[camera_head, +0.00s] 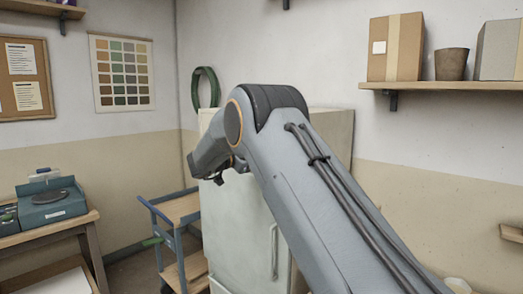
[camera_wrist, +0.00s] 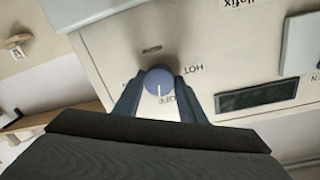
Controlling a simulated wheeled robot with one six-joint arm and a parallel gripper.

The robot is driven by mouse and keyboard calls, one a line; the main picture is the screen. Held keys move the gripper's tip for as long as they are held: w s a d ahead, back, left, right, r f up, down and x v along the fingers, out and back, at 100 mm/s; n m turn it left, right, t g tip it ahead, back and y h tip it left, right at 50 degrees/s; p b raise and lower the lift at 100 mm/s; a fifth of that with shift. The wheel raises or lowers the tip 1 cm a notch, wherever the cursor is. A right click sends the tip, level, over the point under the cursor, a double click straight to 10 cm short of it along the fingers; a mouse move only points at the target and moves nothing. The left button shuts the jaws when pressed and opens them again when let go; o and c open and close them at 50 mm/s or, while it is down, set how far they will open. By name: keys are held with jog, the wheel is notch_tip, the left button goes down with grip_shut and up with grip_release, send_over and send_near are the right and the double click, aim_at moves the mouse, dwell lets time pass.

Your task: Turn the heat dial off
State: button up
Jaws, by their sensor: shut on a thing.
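The heat dial (camera_wrist: 158,78) is a round blue knob on a pale panel (camera_wrist: 110,60) in the wrist view. Its white pointer line points down in the picture, close to the OFF label (camera_wrist: 170,99). A HOT label (camera_wrist: 191,70) is to its right. My gripper (camera_wrist: 158,86) is shut on the dial, one dark finger on each side. In the head view my arm hides much of the pale cabinet (camera_head: 235,225), and the dial does not show there.
On the panel, a dark display (camera_wrist: 257,97) lies right of the dial. In the head view a blue trolley (camera_head: 165,210) stands left of the cabinet. A bench (camera_head: 50,235) with a scale-like device (camera_head: 52,200) is farther left. A wall shelf (camera_head: 460,87) is at the upper right.

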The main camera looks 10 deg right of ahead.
jog(key=shift+a+n+p, duration=0.1)
jog(key=shift+n+p, duration=0.35)
jog(key=shift+n, duration=1.15)
jog(key=o, duration=1)
jog(key=shift+o, duration=0.3)
jog(key=b+v, duration=0.2)
jog(key=v, duration=0.5)
jog(key=shift+s+a+b, duration=0.15)
jog(key=shift+a+b, duration=0.1)
jog(key=shift+b, duration=0.1)
